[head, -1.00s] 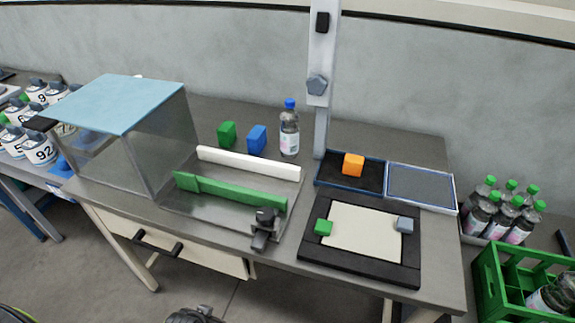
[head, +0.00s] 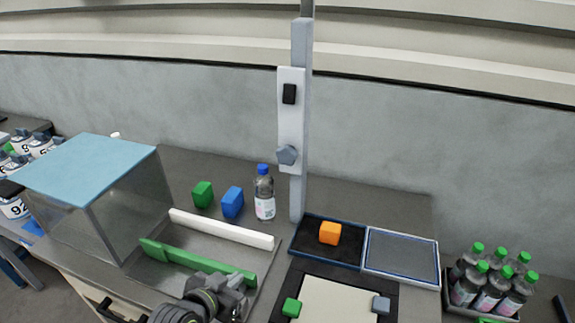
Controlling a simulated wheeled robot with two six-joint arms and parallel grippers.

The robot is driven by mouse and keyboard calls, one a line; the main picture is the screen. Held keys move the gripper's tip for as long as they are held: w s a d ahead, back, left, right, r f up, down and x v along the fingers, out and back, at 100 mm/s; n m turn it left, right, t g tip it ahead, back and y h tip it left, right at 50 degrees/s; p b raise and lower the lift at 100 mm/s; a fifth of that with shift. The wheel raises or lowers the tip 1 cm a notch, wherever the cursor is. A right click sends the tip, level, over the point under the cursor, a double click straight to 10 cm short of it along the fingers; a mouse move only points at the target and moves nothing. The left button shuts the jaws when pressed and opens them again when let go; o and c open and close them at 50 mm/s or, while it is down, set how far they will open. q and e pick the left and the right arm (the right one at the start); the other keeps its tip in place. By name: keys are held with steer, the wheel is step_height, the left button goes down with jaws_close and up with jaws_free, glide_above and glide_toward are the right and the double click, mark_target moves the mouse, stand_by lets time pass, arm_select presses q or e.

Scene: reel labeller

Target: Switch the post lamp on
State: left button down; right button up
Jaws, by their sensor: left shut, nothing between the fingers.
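A grey post (head: 302,120) stands upright at the back of the bench. A pale panel on it carries a black rocker switch (head: 289,94) near the top and a grey faceted knob (head: 287,155) lower down. The lamp head is out of the frame above, and I cannot tell whether it is lit. My left gripper (head: 228,290) is at the bottom of the head view, in front of the tray with the green bar, well below and left of the panel. It is shut and empty, touching neither control. My right gripper is not in view.
A clear box with a blue lid (head: 85,168) stands left. Green (head: 203,194) and blue (head: 232,202) blocks and a bottle (head: 264,195) stand left of the post. An orange block (head: 330,232) sits in a dark tray before it. Green-capped bottles (head: 490,280) stand right.

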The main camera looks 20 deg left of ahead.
arm_select(q)
steer(key=w+d+r+t, duration=0.1)
steer(key=w+r+t, duration=0.3)
steer(key=r, duration=0.4)
steer(key=w+d+r+n+t, duration=0.1)
steer(key=w+r+t, duration=0.3)
steer(key=r, duration=0.5)
steer(key=w+d+r+n+t, duration=0.1)
steer(key=w+r+t, duration=0.4)
steer(key=r, duration=0.3)
steer(key=shift+w+d+r+y, duration=0.15)
steer(key=shift+w+d+y, duration=0.2)
steer(key=shift+w, duration=0.3)
steer(key=p, duration=0.6)
glide_toward(289, 94)
step_height(289, 94, up, 4)
steer(key=w+b, duration=0.1)
steer(key=w, duration=0.1)
steer(key=w+b, duration=0.1)
steer(key=shift+w+d+f, duration=0.1)
steer(key=shift+w+f, duration=0.25)
steer(key=shift+w, duration=0.05)
steer(key=shift+w+b, duration=0.35)
steer(key=shift+w, duration=0.2)
